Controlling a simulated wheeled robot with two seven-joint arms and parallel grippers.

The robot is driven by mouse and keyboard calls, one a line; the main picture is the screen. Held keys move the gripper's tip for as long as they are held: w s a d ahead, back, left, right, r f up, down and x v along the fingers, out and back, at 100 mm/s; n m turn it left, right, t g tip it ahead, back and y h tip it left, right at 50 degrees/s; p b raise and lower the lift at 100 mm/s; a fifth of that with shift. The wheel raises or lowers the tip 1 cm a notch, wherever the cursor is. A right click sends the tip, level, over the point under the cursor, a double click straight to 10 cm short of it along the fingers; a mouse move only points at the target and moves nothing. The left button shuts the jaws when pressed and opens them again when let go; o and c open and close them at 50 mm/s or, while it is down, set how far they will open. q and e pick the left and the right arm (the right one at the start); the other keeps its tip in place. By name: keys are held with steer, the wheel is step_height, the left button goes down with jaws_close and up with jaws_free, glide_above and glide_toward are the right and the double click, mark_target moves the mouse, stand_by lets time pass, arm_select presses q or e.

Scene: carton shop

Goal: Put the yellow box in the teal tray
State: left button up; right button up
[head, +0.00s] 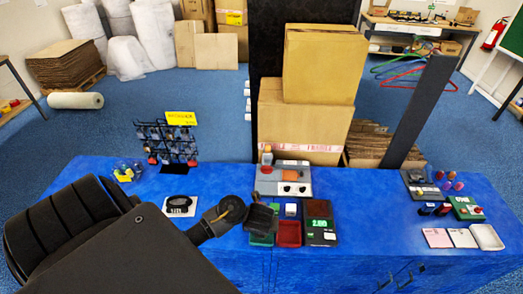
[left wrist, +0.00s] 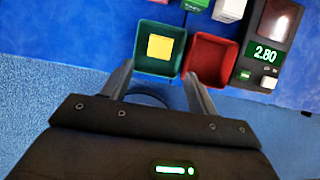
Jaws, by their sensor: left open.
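The yellow box (left wrist: 160,46) lies inside the teal tray (left wrist: 140,68) in the left wrist view, on the tray's floor with the green-teal walls around it. In the head view the teal tray (head: 262,240) is partly hidden behind my left gripper (head: 262,216), and I cannot make out the yellow box there. My left gripper (left wrist: 158,90) is open and empty, its two fingers apart just on the near side of the tray. My right gripper is in neither view.
A red tray (left wrist: 208,60) stands right beside the teal one. A dark terminal (left wrist: 268,40) reading 2.80 is to its right. A white box (left wrist: 229,10) and a green item sit behind the trays. A keyring rack (head: 174,146) stands left; the blue counter between is mostly clear.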

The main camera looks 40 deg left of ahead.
arm_select(q)
steer(key=shift+v, duration=0.8)
steer(key=shift+f, duration=0.1)
steer(key=s+d+f+n+g+h, duration=0.1)
steer(key=s+d+f+n+h, duration=0.1)
steer(key=s+f+n, duration=0.4)
steer(key=s+d+f+n+g+h, duration=0.1)
steer(key=s+d+f+n, duration=0.15)
steer(key=f, duration=0.65)
steer(key=s+d+f+n+g+h, duration=0.1)
steer(key=s+d+f+n+h, duration=0.1)
steer(key=s+f+n, duration=0.35)
steer(key=s+a+f+n+y, duration=0.1)
steer(key=s+f+n, duration=0.5)
steer(key=s, duration=0.4)
steer(key=s+a+f+n+y, duration=0.1)
steer(key=s+f+n, duration=0.5)
steer(key=s, duration=0.4)
steer(key=shift+a+f, duration=0.35)
steer(key=shift+f, duration=0.55)
